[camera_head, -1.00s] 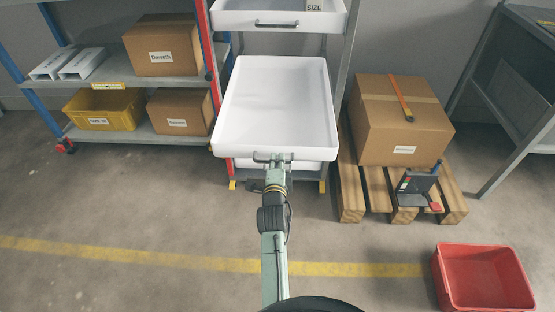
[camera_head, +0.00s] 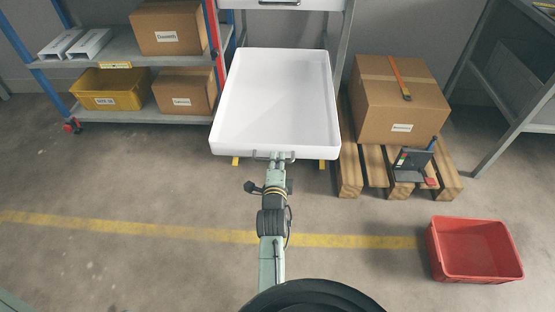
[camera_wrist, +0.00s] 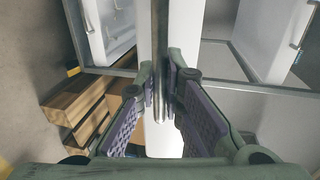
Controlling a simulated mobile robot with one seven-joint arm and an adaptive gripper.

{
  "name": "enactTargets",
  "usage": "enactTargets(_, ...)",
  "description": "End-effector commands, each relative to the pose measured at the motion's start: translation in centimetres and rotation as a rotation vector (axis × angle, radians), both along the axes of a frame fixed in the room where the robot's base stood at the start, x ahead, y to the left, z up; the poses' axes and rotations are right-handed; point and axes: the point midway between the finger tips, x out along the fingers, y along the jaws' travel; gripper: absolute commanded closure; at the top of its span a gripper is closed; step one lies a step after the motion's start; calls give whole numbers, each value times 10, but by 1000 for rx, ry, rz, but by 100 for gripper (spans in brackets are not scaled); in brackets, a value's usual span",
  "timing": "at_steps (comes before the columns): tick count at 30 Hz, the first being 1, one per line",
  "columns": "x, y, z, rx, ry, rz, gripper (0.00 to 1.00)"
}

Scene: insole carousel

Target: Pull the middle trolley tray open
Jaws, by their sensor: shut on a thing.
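The middle trolley tray (camera_head: 275,100) is white, shallow and empty. It stands pulled out of the trolley frame (camera_head: 343,45) towards me, with its front wall and grey bar handle at the near edge. My gripper (camera_head: 274,160) is at that front edge, shut on the handle. In the wrist view the handle bar (camera_wrist: 160,60) runs between the two padded fingers of my gripper (camera_wrist: 162,90), with the white tray front behind it. The upper tray (camera_head: 280,4) shows only its lower front at the top of the head view. The lower tray is hidden below the middle one.
A wooden pallet (camera_head: 350,178) with a cardboard box (camera_head: 400,115) stands close on the right. A red crate (camera_head: 475,250) sits on the floor at the lower right. A shelf with boxes and a yellow bin (camera_head: 107,90) is at the left. The floor at lower left is clear.

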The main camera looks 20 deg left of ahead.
Motion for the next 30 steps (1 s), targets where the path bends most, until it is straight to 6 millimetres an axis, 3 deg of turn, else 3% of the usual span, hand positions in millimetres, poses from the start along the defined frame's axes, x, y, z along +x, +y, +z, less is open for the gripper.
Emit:
enactTargets(4, 0, -1, 0, 0, 0, -2, 100)
enactTargets(5, 1, -1, 0, 0, 0, -2, 90)
enactTargets(14, 0, 0, 0, -1, 0, -1, 70)
enactTargets(23, 0, 0, 1, -1, -1, 0, 70)
enactTargets(26, 1, 0, 9, -1, -2, -1, 70)
enactTargets(30, 1, 0, 35, 1, -7, -1, 70)
